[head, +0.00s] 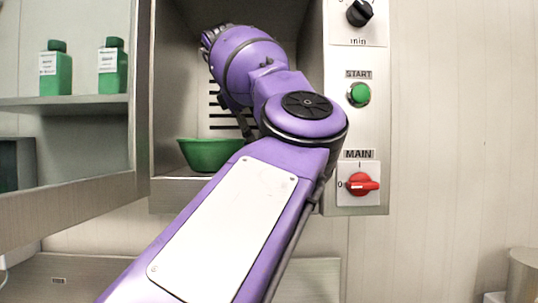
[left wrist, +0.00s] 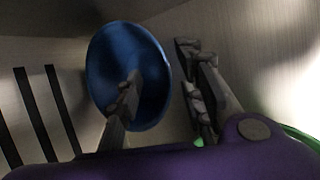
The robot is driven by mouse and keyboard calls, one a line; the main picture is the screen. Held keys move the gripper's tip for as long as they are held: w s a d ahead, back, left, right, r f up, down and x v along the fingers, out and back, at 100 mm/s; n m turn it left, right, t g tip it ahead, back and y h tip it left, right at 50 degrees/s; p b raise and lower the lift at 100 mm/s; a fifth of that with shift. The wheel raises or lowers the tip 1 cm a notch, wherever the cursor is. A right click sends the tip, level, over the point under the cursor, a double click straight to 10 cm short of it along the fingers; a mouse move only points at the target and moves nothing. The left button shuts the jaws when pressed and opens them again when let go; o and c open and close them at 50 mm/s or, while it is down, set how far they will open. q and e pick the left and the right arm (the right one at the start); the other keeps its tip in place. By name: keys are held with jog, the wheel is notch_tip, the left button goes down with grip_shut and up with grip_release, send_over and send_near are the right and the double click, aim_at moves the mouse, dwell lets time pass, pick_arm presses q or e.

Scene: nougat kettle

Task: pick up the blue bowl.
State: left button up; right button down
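The blue bowl (left wrist: 104,62) shows in the left wrist view, its round open side facing the camera. It is not visible in the head view. My left gripper (left wrist: 160,72) is open at the bowl's right rim. One finger overlaps the bowl's inside in the picture and the other is to the right of the rim, with a gap between them. I cannot tell whether either finger touches the bowl. In the head view my purple left arm reaches into the steel compartment, and its gripper is mostly hidden behind the wrist. My right gripper is in neither view.
A green bowl (head: 205,154) sits on the compartment floor, partly behind my arm. The control panel (head: 358,125) with knobs and a green button is to the right. Green bottles (head: 56,74) stand on a shelf (head: 70,101) at left. The compartment walls are close around the gripper.

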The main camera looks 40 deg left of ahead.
pick_arm(q)
jog(key=shift+x, duration=1.2)
grip_shut()
